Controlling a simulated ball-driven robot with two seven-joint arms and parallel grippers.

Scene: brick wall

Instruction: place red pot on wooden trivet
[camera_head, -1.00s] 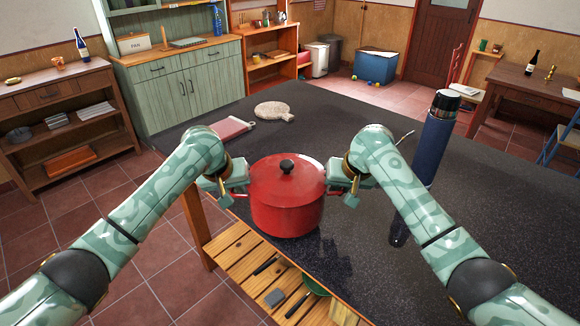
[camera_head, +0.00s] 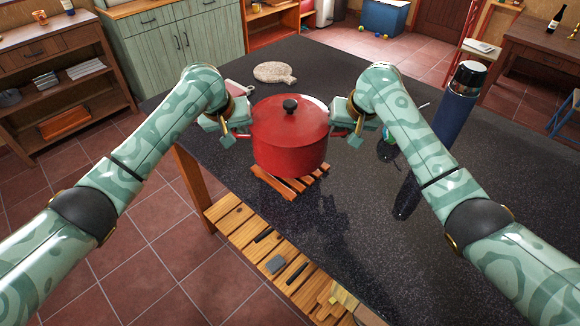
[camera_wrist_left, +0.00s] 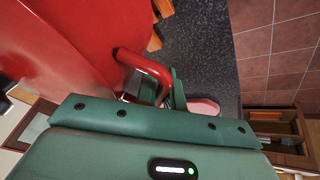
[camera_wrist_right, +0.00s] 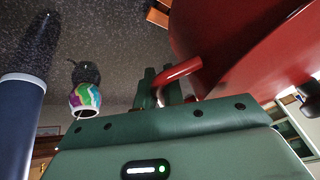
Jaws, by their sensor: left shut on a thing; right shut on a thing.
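The red pot (camera_head: 290,150), with its lid and black knob on, is upright between my grippers. My left gripper (camera_head: 241,134) is shut on its left handle, which also shows in the left wrist view (camera_wrist_left: 145,68). My right gripper (camera_head: 339,134) is shut on its right handle, seen in the right wrist view (camera_wrist_right: 180,72). The slatted wooden trivet (camera_head: 290,187) lies on the dark table, directly below the pot in the head view. Its far part is hidden by the pot. The pot appears held above it; the exact gap is unclear.
A blue flask (camera_head: 452,120) stands right of my right gripper. A colourful cup (camera_wrist_right: 85,98) is near that gripper, mostly hidden in the head view. A round board (camera_head: 275,72) lies behind the pot. The table's front left edge is close to the trivet.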

